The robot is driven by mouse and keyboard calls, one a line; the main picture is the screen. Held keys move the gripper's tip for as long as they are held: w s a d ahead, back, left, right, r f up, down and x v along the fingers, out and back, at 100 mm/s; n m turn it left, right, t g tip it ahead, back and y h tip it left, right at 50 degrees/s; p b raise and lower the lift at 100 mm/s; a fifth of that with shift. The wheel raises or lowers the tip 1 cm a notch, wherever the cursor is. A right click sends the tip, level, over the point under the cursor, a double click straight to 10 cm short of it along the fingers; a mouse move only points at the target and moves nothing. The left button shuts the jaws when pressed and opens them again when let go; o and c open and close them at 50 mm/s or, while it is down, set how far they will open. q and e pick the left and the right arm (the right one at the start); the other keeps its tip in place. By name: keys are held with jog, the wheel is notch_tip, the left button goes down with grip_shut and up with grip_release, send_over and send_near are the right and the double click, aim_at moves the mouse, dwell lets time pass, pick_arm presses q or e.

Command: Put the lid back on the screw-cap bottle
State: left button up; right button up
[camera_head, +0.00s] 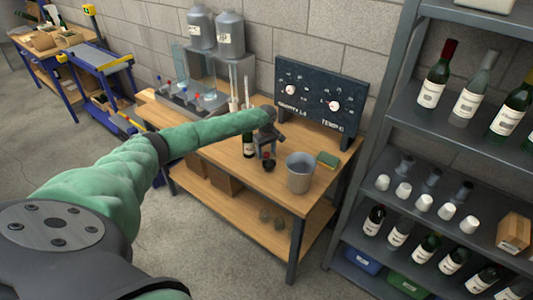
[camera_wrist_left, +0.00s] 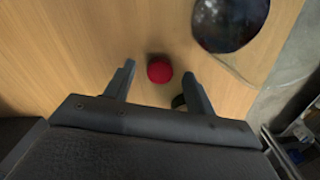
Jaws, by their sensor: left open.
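My left gripper (camera_head: 267,152) is over the wooden bench, pointing down, with its jaws open. In the left wrist view its fingers (camera_wrist_left: 156,88) stand apart on either side of a small round red thing (camera_wrist_left: 160,69), which looks like a cap; I cannot tell whether they touch it. A small dark thing (camera_wrist_left: 178,101) shows by the right finger, partly hidden. In the head view a dark bottle with a pale label (camera_head: 249,147) stands just left of the gripper; its top is hidden by my arm. My right gripper is not in view.
A metal bucket (camera_head: 299,172) stands right of the gripper; its dark opening shows in the wrist view (camera_wrist_left: 231,22). A green box (camera_head: 328,160) lies behind it. A dark panel with dials (camera_head: 318,103) stands at the bench back. A shelf of bottles (camera_head: 460,140) is at right.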

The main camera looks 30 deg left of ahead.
pick_arm(q)
jog(key=shift+f, duration=0.3)
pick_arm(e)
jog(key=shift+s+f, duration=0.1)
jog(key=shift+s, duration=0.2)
pick_arm(q)
jog(key=c, duration=1)
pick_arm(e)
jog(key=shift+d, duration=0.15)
pick_arm(q)
jog(key=shift+r, duration=0.1)
jog(key=shift+c, duration=0.2)
jog(key=shift+r, duration=0.15)
notch_tip(320, 180, up, 6)
jog(key=b, duration=0.2)
jog(key=shift+r+b, duration=0.15)
jog(key=shift+b, duration=0.25)
notch_tip(320, 180, up, 11)
jog(key=b, duration=0.3)
jog(key=shift+r, duration=0.15)
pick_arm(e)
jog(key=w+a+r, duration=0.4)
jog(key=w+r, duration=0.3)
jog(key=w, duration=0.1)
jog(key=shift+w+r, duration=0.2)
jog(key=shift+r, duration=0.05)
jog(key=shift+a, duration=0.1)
